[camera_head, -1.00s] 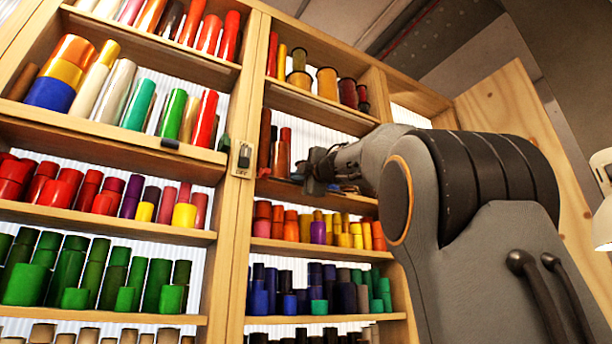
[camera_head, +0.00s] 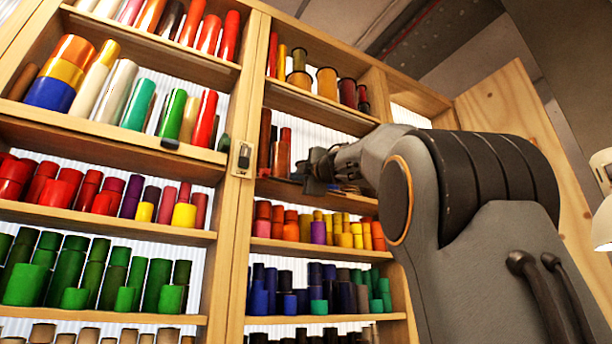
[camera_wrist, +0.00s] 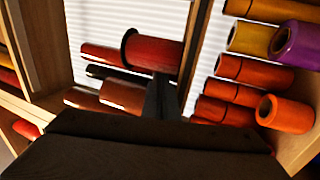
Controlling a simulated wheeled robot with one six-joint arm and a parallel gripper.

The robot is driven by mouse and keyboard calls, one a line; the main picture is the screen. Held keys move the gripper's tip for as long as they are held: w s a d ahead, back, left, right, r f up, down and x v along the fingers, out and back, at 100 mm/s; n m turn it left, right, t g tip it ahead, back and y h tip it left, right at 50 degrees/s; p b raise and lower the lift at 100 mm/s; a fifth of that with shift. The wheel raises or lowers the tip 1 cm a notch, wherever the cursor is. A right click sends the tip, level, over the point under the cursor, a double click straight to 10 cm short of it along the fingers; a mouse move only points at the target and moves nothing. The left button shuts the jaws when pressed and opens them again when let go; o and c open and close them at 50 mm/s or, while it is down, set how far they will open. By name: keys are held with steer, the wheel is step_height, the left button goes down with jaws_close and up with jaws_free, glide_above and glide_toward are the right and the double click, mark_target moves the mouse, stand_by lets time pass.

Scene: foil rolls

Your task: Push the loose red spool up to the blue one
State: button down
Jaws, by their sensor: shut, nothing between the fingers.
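A dark red spool (camera_wrist: 158,54) with a black rim lies across the upper middle of the wrist view. My gripper (camera_wrist: 161,82) is shut and empty, its dark fingertips right at the spool's lower edge; I cannot tell whether they touch it. Reddish-brown rolls (camera_wrist: 122,96) and a dark roll lie beside the spool. In the head view my gripper (camera_head: 314,172) is at the middle shelf of the right bay, just right of the upright brown-red rolls (camera_head: 282,153). I cannot make out a blue spool on this shelf.
Orange, yellow and purple rolls (camera_wrist: 288,113) stand on the shelf below, close to my wrist. A wooden post (camera_head: 243,150) with a metal latch (camera_head: 244,157) divides the bays. Blue and teal rolls (camera_head: 290,302) fill a lower shelf. Shelf boards bound the space above and below.

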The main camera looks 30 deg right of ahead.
steer(key=shift+d, duration=0.15)
steer(key=shift+d, duration=1.65)
steer(key=shift+w+a, duration=0.1)
steer(key=shift+a, duration=0.1)
steer(key=s, duration=0.4)
steer(key=shift+s+d+b, duration=0.1)
steer(key=shift+s+b, duration=0.15)
steer(key=shift+b, duration=0.05)
steer(key=shift+s, duration=0.1)
steer(key=shift+b+v, duration=0.95)
steer(key=shift+v, duration=1.5)
